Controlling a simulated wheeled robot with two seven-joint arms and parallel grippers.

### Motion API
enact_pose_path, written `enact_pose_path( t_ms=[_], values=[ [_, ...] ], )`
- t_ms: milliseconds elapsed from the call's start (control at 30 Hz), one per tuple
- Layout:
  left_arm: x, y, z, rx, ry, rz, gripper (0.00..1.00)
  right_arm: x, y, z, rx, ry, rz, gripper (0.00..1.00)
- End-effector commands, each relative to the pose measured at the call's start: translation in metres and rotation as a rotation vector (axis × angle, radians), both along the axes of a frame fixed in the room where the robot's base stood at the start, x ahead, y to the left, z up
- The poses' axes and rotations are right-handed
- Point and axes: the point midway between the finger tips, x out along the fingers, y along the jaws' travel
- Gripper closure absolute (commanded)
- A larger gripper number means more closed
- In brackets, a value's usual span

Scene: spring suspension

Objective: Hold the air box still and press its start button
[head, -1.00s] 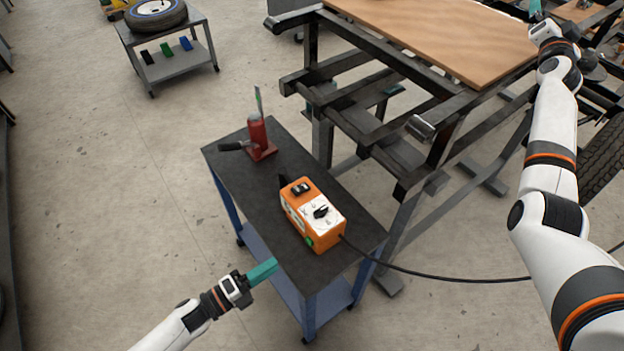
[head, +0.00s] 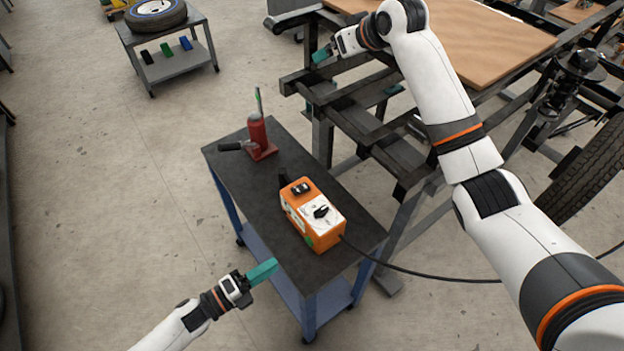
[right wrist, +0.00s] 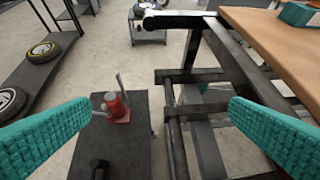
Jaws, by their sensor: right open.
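The orange air box (head: 312,215) stands upright on the dark top of a small blue-legged cart (head: 225,163). Its pale top panel has black knobs, and a small green spot that may be the start button (head: 309,240) shows low on its front side. A black cable runs from it to the right. My left gripper (head: 262,271) is beside the cart's near left edge, apart from the box; its finger gap cannot be made out. My right gripper (head: 322,56) is open and empty, above the frame beyond the cart; its teal fingers are wide apart in the right wrist view (right wrist: 160,130).
A red bottle jack (head: 258,138) stands at the cart's far end. A black metal frame (head: 375,130) with a wooden top (head: 470,40) is close on the cart's right. Another cart (head: 180,68) holds a wheel at the back left. The floor on the left is clear.

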Motion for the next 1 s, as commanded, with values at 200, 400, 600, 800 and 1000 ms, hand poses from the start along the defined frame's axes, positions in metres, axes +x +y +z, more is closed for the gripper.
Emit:
enact_pose_path(
  t_ms=[200,400,600,800,1000],
  values=[
    [0.0,0.0,0.0,0.0,0.0,0.0,0.64,-0.071,0.045,-0.103,-0.163,0.333,0.054,0.0],
    [0.0,0.0,0.0,0.0,0.0,0.0,0.64,-0.142,0.064,-0.171,-0.328,0.588,0.072,0.0],
    [0.0,0.0,0.0,0.0,0.0,0.0,0.64,-0.186,0.068,-0.201,-0.442,0.724,0.072,0.0],
    [0.0,0.0,0.0,0.0,0.0,0.0,0.64,-0.196,0.068,-0.217,-0.47,0.755,0.069,0.0],
    [0.0,0.0,0.0,0.0,0.0,0.0,0.64,-0.196,0.068,-0.25,-0.47,0.756,0.068,0.0]
  ],
)
